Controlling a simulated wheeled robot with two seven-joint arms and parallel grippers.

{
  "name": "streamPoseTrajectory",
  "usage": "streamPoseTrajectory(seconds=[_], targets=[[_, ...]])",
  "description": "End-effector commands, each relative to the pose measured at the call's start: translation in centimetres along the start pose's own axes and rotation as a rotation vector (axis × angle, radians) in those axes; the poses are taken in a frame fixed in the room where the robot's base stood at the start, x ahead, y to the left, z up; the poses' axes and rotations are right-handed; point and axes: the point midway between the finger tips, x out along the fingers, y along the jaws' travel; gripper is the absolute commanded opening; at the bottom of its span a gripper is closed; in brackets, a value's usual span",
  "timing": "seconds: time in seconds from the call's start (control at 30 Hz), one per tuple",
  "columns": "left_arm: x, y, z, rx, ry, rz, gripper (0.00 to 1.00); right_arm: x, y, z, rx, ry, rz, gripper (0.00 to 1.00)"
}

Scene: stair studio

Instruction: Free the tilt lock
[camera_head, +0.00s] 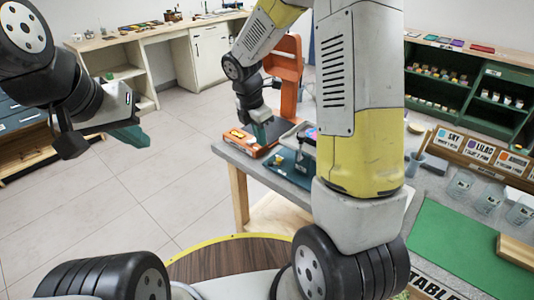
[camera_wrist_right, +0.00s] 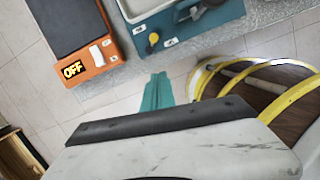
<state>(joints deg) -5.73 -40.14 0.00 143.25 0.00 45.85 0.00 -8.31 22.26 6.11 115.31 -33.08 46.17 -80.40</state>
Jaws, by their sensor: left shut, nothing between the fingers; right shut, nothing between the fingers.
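My right gripper (camera_head: 262,138) is shut and empty, over the front edge of the grey workbench near the orange machine. In the right wrist view its teal fingers (camera_wrist_right: 158,82) are closed together, apart from everything. The orange machine (camera_wrist_right: 95,62) shows an OFF label and a small white switch. Right of it stands a teal unit (camera_wrist_right: 208,22) with a yellow knob (camera_wrist_right: 153,38) and a dark lever-like part. In the head view the teal unit (camera_head: 284,179) is partly hidden by my arm. I cannot tell which part is the tilt lock. My left gripper (camera_head: 130,137) is shut and empty above the floor.
A green shelf stands behind. A wooden round top with a yellow rim (camera_wrist_right: 262,92) lies close by. The left floor is clear.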

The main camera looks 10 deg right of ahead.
Motion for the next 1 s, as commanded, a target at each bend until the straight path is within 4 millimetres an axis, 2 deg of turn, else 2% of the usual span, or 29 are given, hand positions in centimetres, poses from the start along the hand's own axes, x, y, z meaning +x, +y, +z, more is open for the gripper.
streamPoseTrajectory(seconds=[0.2, 0.5, 0.63, 0.77, 1.0], targets=[[0.0, 0.0, 0.0, 0.0, -0.001, 0.0, 0.0, -0.1, 0.1, -0.2, -0.126, -0.011, 0.021, 0.0], [0.0, 0.0, 0.0, 0.0, 0.0, 0.0, 0.0, 0.0, 0.1, -0.2, -0.128, -0.011, 0.02, 0.0], [0.0, 0.0, 0.0, 0.0, 0.0, 0.0, 0.0, 0.7, 0.1, -0.2, -0.127, -0.01, 0.018, 0.0], [0.0, 0.0, 0.0, 0.0, 0.0, 0.0, 0.0, 2.6, 0.1, -0.2, -0.129, -0.01, 0.016, 0.0], [0.0, 0.0, 0.0, 0.0, 0.0, 0.0, 0.0, 7.8, 0.2, -0.2, -0.129, -0.009, 0.015, 0.0]])
